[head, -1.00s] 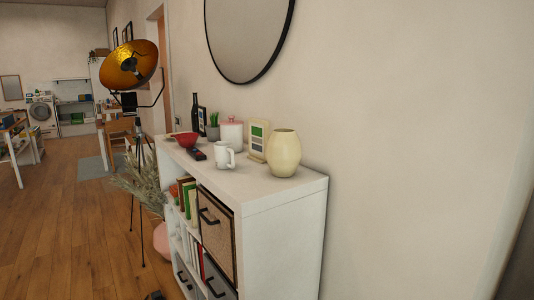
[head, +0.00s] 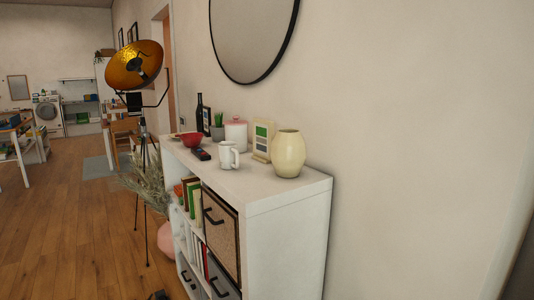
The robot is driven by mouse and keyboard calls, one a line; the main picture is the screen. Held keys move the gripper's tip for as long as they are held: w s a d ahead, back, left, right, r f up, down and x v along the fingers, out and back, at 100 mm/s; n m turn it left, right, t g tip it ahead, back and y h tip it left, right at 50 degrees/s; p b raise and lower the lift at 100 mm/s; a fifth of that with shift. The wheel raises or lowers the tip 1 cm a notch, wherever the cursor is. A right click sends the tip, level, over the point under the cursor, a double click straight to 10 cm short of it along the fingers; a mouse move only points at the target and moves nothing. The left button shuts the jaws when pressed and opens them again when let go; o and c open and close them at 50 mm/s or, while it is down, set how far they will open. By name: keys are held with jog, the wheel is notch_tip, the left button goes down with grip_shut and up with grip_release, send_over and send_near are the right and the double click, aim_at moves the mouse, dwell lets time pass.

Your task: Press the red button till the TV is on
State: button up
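I cannot make out a TV for certain in the head view. My gripper is not recognisable in this view.
A cream vase (head: 288,154), a picture frame (head: 263,140), a pink-lidded jar (head: 236,133), a small plant (head: 217,128) and a dark bottle (head: 199,114) stand on the shelf. A tripod lamp (head: 134,65) stands beyond it. Wooden floor (head: 75,220) is open at left.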

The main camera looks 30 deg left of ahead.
grip_shut()
dwell(1.6)
